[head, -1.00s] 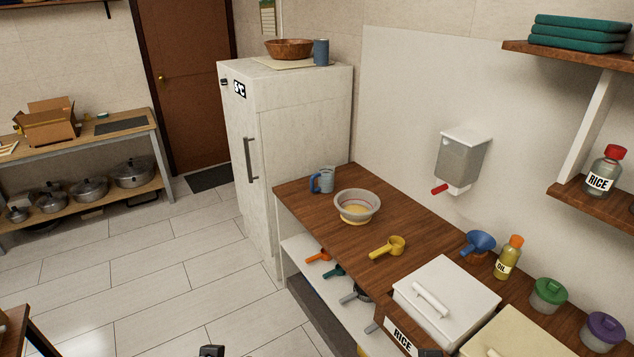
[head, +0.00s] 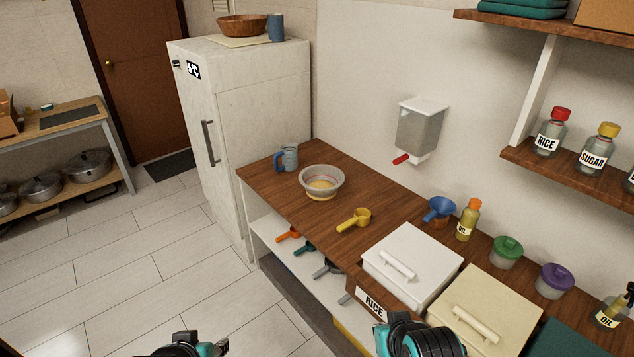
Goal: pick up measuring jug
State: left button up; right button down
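The measuring jug (head: 290,158), grey-blue with a blue handle on its left, stands upright at the far left end of the wooden counter (head: 262,179). Nothing covers it. Parts of my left gripper (head: 190,346) show at the bottom edge, over the floor and well short of the jug. Parts of my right gripper (head: 385,338) show at the bottom, in front of the rice bin and also far from the jug. The fingers of both are mostly cut off or hidden, so I cannot tell whether they are open.
A grey bowl (head: 322,190) stands just right of the jug, then a yellow scoop (head: 354,221). A white fridge (head: 271,107) rises behind the counter's left end. A wall dispenser (head: 422,127) hangs above. A white-lidded rice bin (head: 421,247) is nearer. Floor at left is clear.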

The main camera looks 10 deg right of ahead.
aim_at(289, 153)
jog(key=i+j+u, duration=0.2)
jog(key=i+j, duration=0.15)
jog(key=i, duration=0.55)
jog(key=i+j+u, duration=0.2)
jog(key=i, duration=0.7)
jog(key=i+j+u, duration=0.2)
jog(key=i, duration=0.7)
jog(key=l, duration=0.1)
